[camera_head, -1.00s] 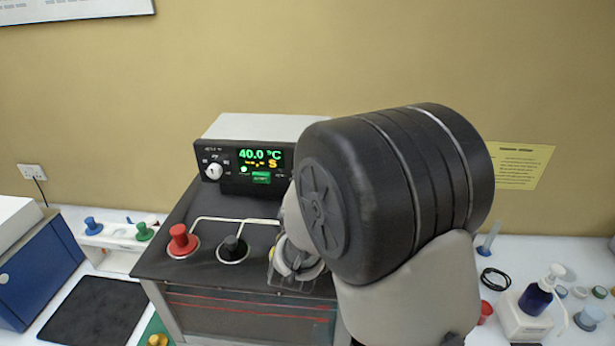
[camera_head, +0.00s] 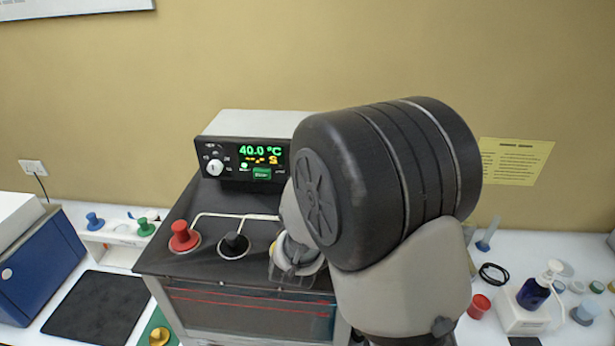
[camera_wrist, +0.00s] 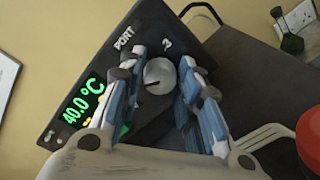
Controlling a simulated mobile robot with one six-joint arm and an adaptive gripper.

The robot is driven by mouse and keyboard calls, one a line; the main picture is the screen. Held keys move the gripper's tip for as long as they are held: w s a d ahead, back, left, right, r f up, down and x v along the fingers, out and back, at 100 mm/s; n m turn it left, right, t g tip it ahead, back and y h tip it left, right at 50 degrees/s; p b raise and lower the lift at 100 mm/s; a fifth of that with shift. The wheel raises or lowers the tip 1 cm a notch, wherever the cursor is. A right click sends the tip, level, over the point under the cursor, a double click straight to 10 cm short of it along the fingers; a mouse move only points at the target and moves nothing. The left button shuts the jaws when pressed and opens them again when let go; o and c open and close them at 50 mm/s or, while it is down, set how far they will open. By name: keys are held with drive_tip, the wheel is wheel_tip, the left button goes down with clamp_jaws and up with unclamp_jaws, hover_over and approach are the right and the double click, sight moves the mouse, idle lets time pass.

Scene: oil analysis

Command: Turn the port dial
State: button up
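The port dial (camera_wrist: 160,75) is a round grey knob with a dark pointer line, on the black control panel (camera_wrist: 104,68) beside the word PORT. In the wrist view it lies between the blue-and-white fingers of my gripper (camera_wrist: 164,62). The fingers are spread apart, with a gap visible on the right side of the dial; contact on the left is unclear. The pointer line points toward the lower left of that view.
The lit 40.0 °C display (camera_head: 262,153) and a white knob (camera_head: 215,168) are on the panel's left part.

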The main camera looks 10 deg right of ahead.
drive_tip(key=o, duration=0.3)
drive_tip(key=shift+o, duration=0.2)
drive_tip(key=v, duration=0.7)
drive_tip(key=shift+s, duration=0.25)
